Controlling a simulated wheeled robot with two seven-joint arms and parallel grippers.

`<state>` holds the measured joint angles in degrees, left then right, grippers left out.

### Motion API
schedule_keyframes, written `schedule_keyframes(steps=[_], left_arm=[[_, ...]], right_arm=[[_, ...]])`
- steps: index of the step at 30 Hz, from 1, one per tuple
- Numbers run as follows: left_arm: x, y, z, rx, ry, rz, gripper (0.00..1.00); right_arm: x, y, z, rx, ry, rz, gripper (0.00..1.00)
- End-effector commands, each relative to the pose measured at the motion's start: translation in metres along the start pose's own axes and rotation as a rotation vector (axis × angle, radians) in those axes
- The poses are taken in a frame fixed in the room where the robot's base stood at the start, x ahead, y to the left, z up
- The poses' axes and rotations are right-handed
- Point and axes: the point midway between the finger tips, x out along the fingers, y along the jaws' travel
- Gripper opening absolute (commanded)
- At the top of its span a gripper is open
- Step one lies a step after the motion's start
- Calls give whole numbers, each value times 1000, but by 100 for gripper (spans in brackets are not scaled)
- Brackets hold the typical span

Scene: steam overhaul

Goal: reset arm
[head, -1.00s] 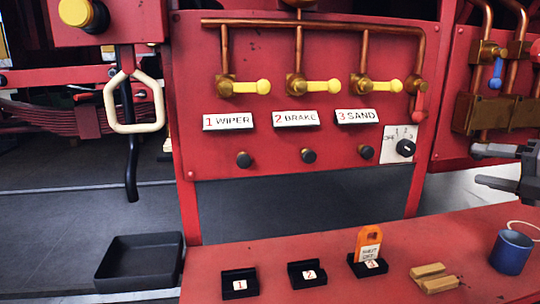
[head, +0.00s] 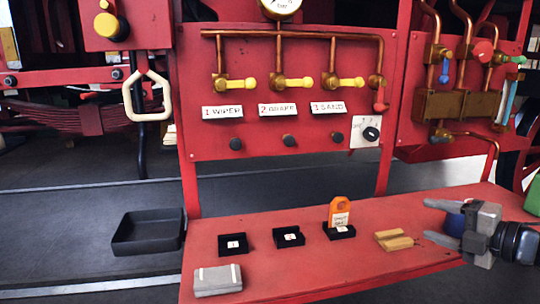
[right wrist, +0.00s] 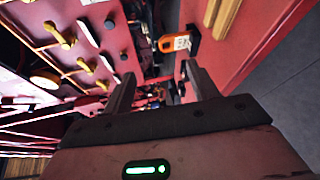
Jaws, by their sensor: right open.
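My right gripper (head: 445,222) is at the right of the red bench in the head view. My left gripper is not in view. An orange tag (head: 340,211) stands upright in the third black holder (head: 340,232), and it also shows beyond the fingers in the right wrist view (right wrist: 167,44).
Behind stands a red panel (head: 290,120) with yellow-handled valves, labels and knobs.

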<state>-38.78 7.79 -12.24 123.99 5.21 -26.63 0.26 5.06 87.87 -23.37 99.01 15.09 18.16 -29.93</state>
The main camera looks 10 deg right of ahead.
Motion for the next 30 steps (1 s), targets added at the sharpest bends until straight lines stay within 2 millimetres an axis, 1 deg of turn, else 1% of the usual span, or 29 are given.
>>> schedule_keyframes(steps=[1,2,5,6,8,9,11,12,13,15,18,21,24,27,30], left_arm=[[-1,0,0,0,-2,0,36],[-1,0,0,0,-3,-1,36],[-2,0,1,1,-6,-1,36],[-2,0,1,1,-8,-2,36],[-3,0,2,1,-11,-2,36],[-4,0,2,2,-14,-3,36],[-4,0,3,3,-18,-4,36],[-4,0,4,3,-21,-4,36],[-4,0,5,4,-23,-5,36],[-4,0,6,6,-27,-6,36],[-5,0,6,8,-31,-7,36],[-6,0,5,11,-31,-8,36],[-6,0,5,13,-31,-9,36],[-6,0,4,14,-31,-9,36],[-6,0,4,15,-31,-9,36]], right_arm=[[7,-19,-15,68,8,-6,59],[11,-30,-23,109,11,-10,59],[23,-69,-60,280,14,-26,59],[28,-88,-80,368,12,-36,59],[33,-116,-115,519,2,-53,59],[35,-134,-139,629,-10,-64,59],[35,-156,-174,788,-35,-83,59],[34,-168,-197,894,-57,-95,59],[32,-176,-214,973,-77,-105,59],[27,-191,-250,1157,-129,-124,59],[16,-205,-292,1399,-222,-149,59],[5,-214,-322,1595,-318,-167,59],[-4,-219,-340,1730,-396,-178,59],[-10,-221,-349,1803,-444,-184,59],[-12,-222,-352,1825,-458,-185,59]])
